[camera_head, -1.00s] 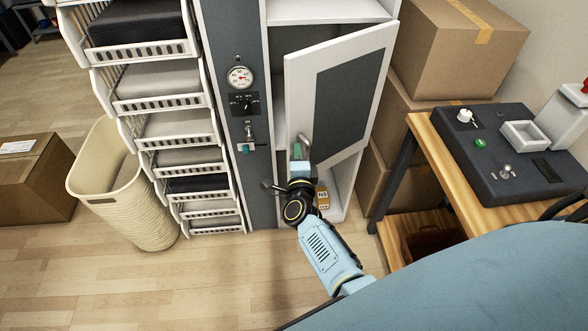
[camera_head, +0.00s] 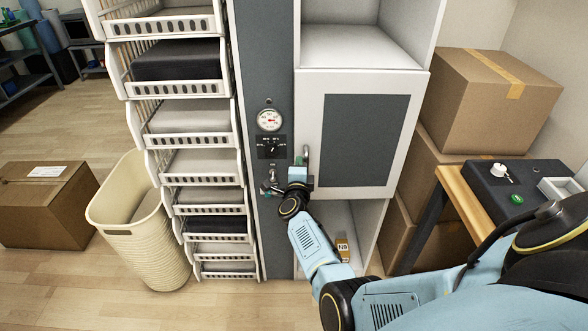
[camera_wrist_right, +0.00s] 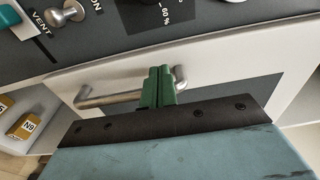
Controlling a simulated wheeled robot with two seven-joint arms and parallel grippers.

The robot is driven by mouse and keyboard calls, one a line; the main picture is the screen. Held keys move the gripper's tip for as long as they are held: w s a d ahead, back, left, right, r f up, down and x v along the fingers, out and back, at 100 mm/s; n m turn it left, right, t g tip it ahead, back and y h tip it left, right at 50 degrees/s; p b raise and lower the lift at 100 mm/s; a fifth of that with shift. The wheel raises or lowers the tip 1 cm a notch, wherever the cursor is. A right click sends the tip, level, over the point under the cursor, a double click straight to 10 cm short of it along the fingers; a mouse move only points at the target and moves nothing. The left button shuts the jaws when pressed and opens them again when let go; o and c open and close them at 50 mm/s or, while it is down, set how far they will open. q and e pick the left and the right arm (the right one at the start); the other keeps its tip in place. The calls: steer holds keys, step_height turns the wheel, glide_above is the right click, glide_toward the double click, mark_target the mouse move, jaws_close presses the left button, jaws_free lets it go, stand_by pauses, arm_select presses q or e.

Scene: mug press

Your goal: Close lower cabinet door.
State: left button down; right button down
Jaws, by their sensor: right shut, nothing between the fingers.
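The cabinet door (camera_head: 412,110) is white with a dark grey panel and a metal handle (camera_head: 306,153) near its left edge. In the head view it looks nearly flush with the cabinet front; any small gap is hard to tell. My right gripper (camera_head: 300,166) is at the door's lower left, by the handle. In the right wrist view its green fingertips (camera_wrist_right: 158,86) are shut together at the handle bar (camera_wrist_right: 108,99), overlapping it in the picture, with nothing between them. Whether they press on the door is unclear. My left gripper is not in view.
A grey control column (camera_head: 268,90) with a gauge and knobs stands just left of the door. An open compartment below holds a yellow box (camera_head: 342,246). Cardboard boxes (camera_head: 480,100) and a wooden bench (camera_head: 462,208) are at the right, bins (camera_head: 190,140) at the left.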

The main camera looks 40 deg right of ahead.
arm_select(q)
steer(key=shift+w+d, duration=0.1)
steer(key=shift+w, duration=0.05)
arm_select(e)
steer(key=shift+a, duration=0.1)
